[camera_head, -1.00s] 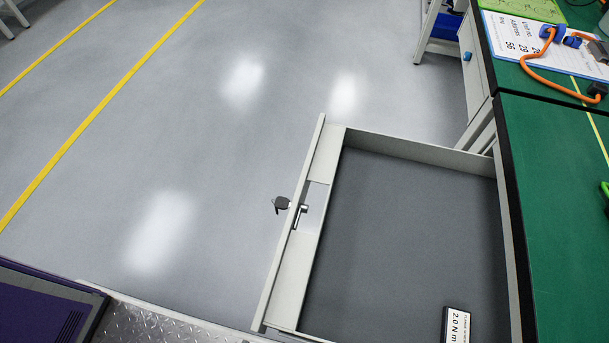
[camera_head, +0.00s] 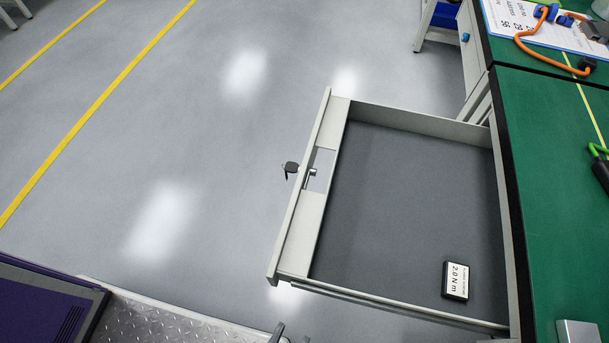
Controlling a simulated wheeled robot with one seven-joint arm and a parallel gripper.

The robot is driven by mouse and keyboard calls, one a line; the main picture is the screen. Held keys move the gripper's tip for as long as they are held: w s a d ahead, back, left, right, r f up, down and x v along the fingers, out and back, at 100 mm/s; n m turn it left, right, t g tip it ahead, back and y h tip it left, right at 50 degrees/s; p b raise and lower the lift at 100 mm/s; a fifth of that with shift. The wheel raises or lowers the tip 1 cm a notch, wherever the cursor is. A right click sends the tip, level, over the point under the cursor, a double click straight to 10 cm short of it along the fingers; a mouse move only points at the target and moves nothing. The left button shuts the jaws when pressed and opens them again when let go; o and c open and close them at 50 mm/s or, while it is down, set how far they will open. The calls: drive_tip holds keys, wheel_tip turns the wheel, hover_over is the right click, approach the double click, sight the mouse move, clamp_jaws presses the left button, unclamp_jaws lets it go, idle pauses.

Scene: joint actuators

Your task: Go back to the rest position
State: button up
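An open drawer (camera_head: 312,232) with light walls and a dark grey bottom extends left from the green workbench (camera_head: 545,200). A small black box with a white label reading 2.0 N m (camera_head: 456,281) lies in the drawer's near right part. At the bottom edge, two dark grey tips, apparently those of my gripper (camera_head: 290,335), show just outside the drawer's near left corner. They stand apart with nothing visible between them. The rest of the gripper is out of view. It is clear of the drawer and the box in the picture.
On the bench are an orange cable (camera_head: 535,53), a green-and-black tool (camera_head: 600,165) and a grey block (camera_head: 578,332). The grey floor (camera_head: 200,130) left of the drawer is free.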

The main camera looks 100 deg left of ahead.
drive_tip(key=w+d+r+m+t+h, duration=0.3)
drive_tip(key=w+d+m+t+h, duration=0.5)
drive_tip(key=w+t+h, duration=0.3)
drive_tip(key=w+d+r+m+h, duration=0.2)
drive_tip(key=d+r+m+h, duration=0.15)
drive_tip(key=d+h, duration=0.6)
drive_tip(key=s+d+r+m+g+h, duration=0.2)
drive_tip(key=s+d+r+m+h, duration=0.2)
drive_tip(key=d, duration=0.3)
wheel_tip(320, 180, up, 25)
drive_tip(key=p, duration=2.5)
drive_tip(key=shift+s+d+r, duration=0.2)
drive_tip(key=shift+s+d, duration=0.1)
drive_tip(key=shift+s, duration=0.1)
drive_tip(key=shift+a, duration=0.1)
